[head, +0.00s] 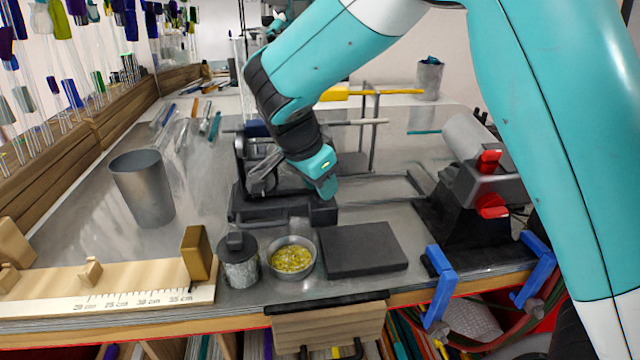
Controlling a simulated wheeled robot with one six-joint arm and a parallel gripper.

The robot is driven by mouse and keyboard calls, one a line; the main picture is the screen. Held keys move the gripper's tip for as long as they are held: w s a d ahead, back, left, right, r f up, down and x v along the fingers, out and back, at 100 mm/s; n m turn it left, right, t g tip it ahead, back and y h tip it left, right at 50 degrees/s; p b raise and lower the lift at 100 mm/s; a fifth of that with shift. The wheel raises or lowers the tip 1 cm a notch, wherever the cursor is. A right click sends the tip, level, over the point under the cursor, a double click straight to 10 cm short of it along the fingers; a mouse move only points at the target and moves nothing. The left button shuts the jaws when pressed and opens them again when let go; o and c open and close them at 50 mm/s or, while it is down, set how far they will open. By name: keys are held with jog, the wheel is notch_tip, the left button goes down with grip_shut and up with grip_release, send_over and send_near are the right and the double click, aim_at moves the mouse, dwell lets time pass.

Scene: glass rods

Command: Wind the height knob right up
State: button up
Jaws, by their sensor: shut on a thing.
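A black stand (285,212) sits on the grey bench top, just left of the middle in the head view. My arm reaches down over it from the upper right. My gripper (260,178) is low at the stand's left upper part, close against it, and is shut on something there. The height knob does not show apart from the gripper; the jaws and my wrist cover that spot, so how far it is turned cannot be seen.
A grey metal cup (142,188) stands to the left. In front are a lidded jar (239,262), a bowl of yellow bits (292,258) and a dark flat block (363,250). A black machine (470,200) with red parts stands right. Glass rods hang at the left wall.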

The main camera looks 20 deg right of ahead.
jog(key=n+t+b, duration=0.1)
jog(key=n, duration=0.1)
jog(key=n+y+b, duration=0.1)
jog(key=n, duration=0.2)
jog(key=shift+s+d+t, duration=0.1)
jog(key=shift+t, duration=0.3)
jog(key=n+y+b, duration=0.1)
jog(key=n, duration=0.1)
jog(key=n+t+y, duration=0.1)
jog(key=n, duration=0.2)
jog(key=shift+s+d+b, duration=0.1)
jog(key=shift+d+b, duration=0.05)
jog(key=shift+b, duration=0.2)
jog(key=n+y, duration=0.1)
jog(key=n, duration=0.2)
jog(key=n+y, duration=0.1)
jog(key=n, duration=0.1)
jog(key=shift+d+n, duration=0.2)
jog(key=shift+n, duration=0.2)
jog(key=shift+d+n+y, duration=0.1)
jog(key=shift+n+y, duration=0.8)
jog(key=shift+n, duration=1.4)
jog(key=o, duration=0.9)
jog(key=shift+o, duration=0.2)
jog(key=shift+r, duration=0.1)
